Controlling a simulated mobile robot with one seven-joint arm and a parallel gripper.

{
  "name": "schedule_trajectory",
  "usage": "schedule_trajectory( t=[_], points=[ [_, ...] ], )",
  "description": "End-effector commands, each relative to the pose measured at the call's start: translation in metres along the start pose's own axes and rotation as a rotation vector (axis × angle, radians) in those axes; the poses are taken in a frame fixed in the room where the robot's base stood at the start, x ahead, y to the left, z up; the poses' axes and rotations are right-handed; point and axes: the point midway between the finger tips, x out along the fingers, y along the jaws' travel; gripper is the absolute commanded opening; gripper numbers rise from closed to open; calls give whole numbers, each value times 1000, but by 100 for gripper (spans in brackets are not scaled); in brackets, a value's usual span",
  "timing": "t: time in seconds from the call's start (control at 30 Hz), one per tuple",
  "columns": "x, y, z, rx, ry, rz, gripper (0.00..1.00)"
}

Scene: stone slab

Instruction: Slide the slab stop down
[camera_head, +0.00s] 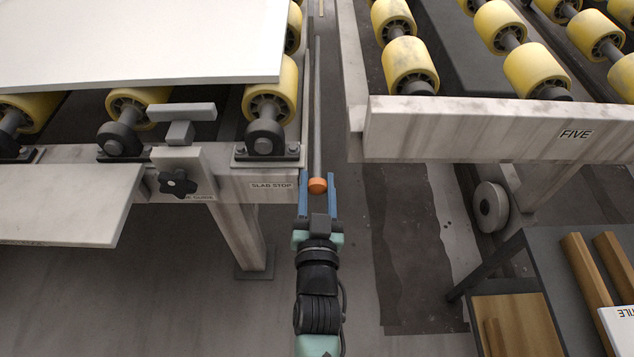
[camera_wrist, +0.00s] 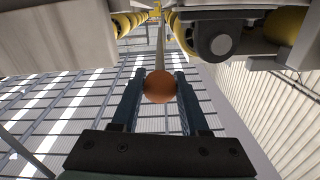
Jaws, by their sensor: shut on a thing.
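The slab stop (camera_head: 181,112) is a grey T-shaped piece standing up at the front rail of the left roller table, with a black star knob (camera_head: 178,183) on its plate. A "SLAB STOP" label (camera_head: 271,185) is on the rail to its right. My gripper (camera_head: 317,180) is right of the label, apart from the stop. Its blue fingers are shut on an orange ball (camera_head: 317,186) at the near end of a long grey rod (camera_head: 317,110). The ball also shows between the fingertips in the wrist view (camera_wrist: 160,87).
A pale slab (camera_head: 140,45) lies on the yellow rollers of the left table. A light side shelf (camera_head: 65,205) juts out at left. The right roller table, marked "FIVE" (camera_head: 575,134), is across a narrow gap. A dark stand (camera_head: 540,250) with wooden pieces is at lower right.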

Motion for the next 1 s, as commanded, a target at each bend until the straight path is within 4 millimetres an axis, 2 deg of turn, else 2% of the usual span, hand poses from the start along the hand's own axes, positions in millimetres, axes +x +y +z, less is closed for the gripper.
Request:
schedule_trajectory(
  t=[0.37, 0.73, 0.77, 0.9, 0.93, 1.0],
  points=[
    [0, 8, 54, 0, 1, -1, 0],
    [-1, 10, 59, 0, -8, 1, 0],
    [-1, 10, 59, 0, -8, 1, 46],
    [-1, 9, 58, 0, -6, 1, 71],
    [-1, 9, 58, 0, -5, 1, 74],
    [0, 9, 57, 0, -4, 1, 74]
  ],
)
